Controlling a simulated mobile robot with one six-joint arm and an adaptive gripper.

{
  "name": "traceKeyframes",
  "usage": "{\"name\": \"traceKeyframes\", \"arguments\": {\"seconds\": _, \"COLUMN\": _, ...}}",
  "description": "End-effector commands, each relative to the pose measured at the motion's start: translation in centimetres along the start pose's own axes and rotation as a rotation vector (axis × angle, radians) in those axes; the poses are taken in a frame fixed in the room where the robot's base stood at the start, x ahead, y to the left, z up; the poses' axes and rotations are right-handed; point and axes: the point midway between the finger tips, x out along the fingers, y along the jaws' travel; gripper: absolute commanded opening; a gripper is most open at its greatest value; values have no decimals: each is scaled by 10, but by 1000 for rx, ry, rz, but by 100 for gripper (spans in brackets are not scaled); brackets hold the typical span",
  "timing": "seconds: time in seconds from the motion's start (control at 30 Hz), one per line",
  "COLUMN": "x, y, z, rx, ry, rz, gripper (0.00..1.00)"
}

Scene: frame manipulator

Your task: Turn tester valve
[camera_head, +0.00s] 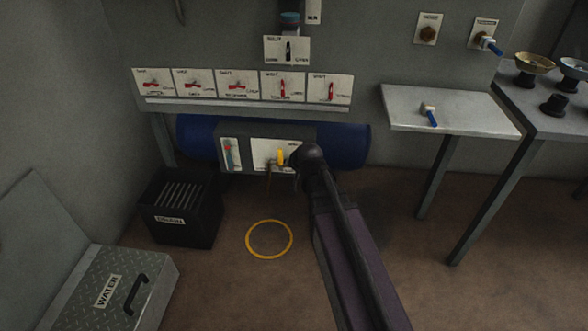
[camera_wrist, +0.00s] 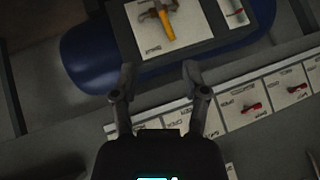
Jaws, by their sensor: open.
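A yellow-handled valve (camera_head: 280,157) sits on a white panel in front of the blue tank. In the wrist view the yellow handle (camera_wrist: 166,24) shows with a grey cross-piece, at the top centre. Its label is too small to read surely, so I cannot tell which valve is the tester valve. My gripper (camera_wrist: 159,70) is open and empty, its two fingers apart, with the yellow handle beyond the fingertips. Nothing visible touches the fingers. In the head view my dark arm reaches up to just right of the yellow valve and hides part of its panel; the fingers are not clear there.
A row of red-handled valves (camera_head: 282,88) runs above the blue tank (camera_head: 345,146); a black-handled one (camera_head: 288,50) is higher. A small valve panel (camera_head: 230,153) is left of the yellow one. A black bin (camera_head: 183,215) stands left. A grey shelf (camera_head: 470,118) is right.

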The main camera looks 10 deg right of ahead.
Motion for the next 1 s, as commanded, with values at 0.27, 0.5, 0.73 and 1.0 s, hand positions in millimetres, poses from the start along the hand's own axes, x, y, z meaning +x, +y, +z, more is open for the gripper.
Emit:
{"name": "traceKeyframes", "arguments": {"seconds": 0.27, "x": -3, "y": 5, "z": 11, "rx": -25, "ry": -45, "rz": 20, "gripper": 58}}
{"name": "traceKeyframes", "arguments": {"seconds": 0.5, "x": -3, "y": 5, "z": 11, "rx": -26, "ry": -47, "rz": 21, "gripper": 58}}
{"name": "traceKeyframes", "arguments": {"seconds": 0.73, "x": -3, "y": 5, "z": 11, "rx": -26, "ry": -46, "rz": 20, "gripper": 58}}
{"name": "traceKeyframes", "arguments": {"seconds": 1.0, "x": -9, "y": 12, "z": 29, "rx": -62, "ry": -112, "rz": 47, "gripper": 58}}
